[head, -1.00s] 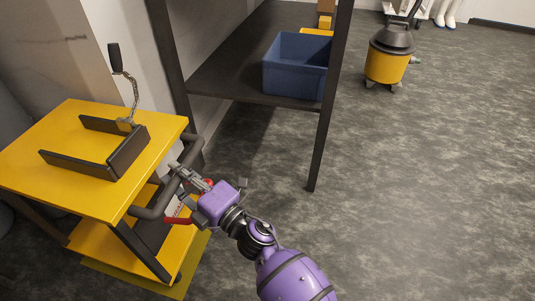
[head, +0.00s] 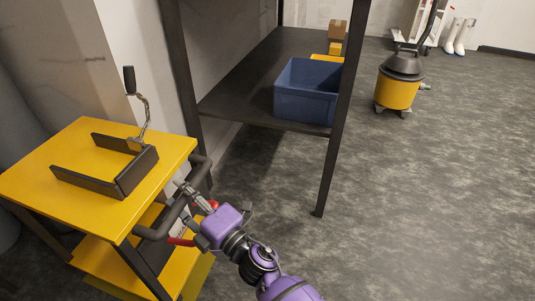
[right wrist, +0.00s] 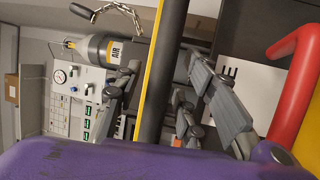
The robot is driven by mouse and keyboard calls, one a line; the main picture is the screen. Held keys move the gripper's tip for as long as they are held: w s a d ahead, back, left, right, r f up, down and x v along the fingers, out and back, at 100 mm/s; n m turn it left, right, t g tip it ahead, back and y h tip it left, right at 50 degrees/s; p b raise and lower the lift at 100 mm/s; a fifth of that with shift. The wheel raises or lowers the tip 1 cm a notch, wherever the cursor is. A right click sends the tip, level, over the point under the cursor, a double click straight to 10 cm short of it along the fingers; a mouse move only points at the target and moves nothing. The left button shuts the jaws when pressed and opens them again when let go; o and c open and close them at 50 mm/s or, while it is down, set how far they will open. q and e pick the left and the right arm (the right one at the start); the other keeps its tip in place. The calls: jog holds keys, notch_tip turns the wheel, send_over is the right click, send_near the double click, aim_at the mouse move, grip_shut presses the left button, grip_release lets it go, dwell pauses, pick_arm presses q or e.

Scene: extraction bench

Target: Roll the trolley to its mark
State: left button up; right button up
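The yellow trolley (head: 60,165) stands at the left in the head view, with a lower yellow shelf and a dark handle (head: 153,235) on its right side. My right gripper (head: 187,199) is at this handle. My left gripper is not in view.
A dark rack with a blue bin (head: 305,92) stands just behind and right of the trolley; its front leg (head: 325,180) reaches the floor. A yellow-black vacuum (head: 398,85) stands farther back. Grey floor (head: 430,200) at the right is clear. A dark clamp frame with crank (head: 125,180) lies on the trolley top.

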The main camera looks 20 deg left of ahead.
jog(key=v, duration=1.2)
